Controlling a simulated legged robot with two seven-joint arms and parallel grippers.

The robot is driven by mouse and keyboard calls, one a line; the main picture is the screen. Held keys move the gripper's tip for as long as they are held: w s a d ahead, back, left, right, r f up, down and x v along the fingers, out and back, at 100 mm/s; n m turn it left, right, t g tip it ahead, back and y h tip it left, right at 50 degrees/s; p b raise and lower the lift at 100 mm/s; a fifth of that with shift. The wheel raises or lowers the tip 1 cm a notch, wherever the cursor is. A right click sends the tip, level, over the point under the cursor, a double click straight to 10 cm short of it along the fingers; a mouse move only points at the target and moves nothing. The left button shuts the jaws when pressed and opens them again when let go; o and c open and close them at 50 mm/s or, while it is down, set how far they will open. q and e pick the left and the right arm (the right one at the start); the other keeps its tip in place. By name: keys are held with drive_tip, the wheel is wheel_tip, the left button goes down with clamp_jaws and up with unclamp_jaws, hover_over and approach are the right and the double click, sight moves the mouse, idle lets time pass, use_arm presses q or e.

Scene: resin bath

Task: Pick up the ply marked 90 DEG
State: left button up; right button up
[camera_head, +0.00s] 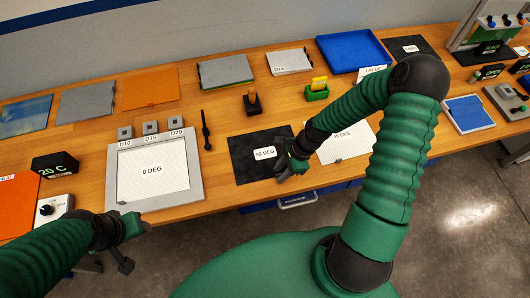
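The ply marked 90 DEG (246,164) is a black sheet with a small white label. It lies flat on the wooden bench, near the front edge in the middle of the view. My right gripper (286,171) is low at the ply's right side and covers part of that edge. Its fingers are small and dark here, so I cannot tell whether they are open, shut or touching the ply. My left gripper (135,229) is at the bench's front edge at lower left, away from the ply; its finger opening is unclear.
A grey frame (196,172) with a white 0 DEG sheet (150,182) stands left of the ply. A black roller-like tool (206,130) lies between them. A white DEG sheet (352,136) lies to the right, partly behind my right arm.

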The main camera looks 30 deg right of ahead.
drive_tip(key=shift+s+d, duration=0.1)
clamp_jaws()
drive_tip(key=shift+r, duration=0.1)
